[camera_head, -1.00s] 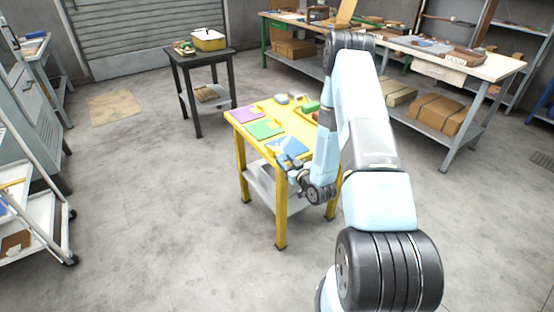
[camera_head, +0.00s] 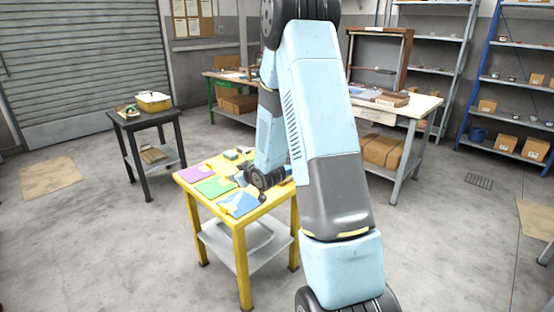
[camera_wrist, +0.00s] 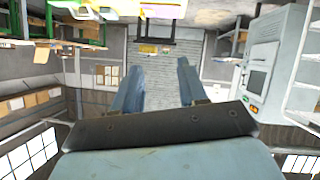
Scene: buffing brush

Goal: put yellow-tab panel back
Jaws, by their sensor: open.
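My gripper (camera_head: 241,179) is small and partly hidden by my wrist in the head view, above the right part of the yellow table (camera_head: 241,238). In the wrist view my gripper (camera_wrist: 160,88) is open, with nothing between its two fingers. A purple panel (camera_head: 199,173), a green panel (camera_head: 214,187) and a blue panel (camera_head: 239,204) lie along the table's left and front side. I cannot make out a yellow tab on any of them. My arm hides the table's right rear part.
A black side table (camera_head: 147,118) with a yellow-lidded box (camera_head: 154,102) stands at back left. A workbench (camera_head: 408,106) and shelves (camera_head: 510,75) stand behind my arm. The wrist view is upside down and faces the roller shutter (camera_wrist: 182,60).

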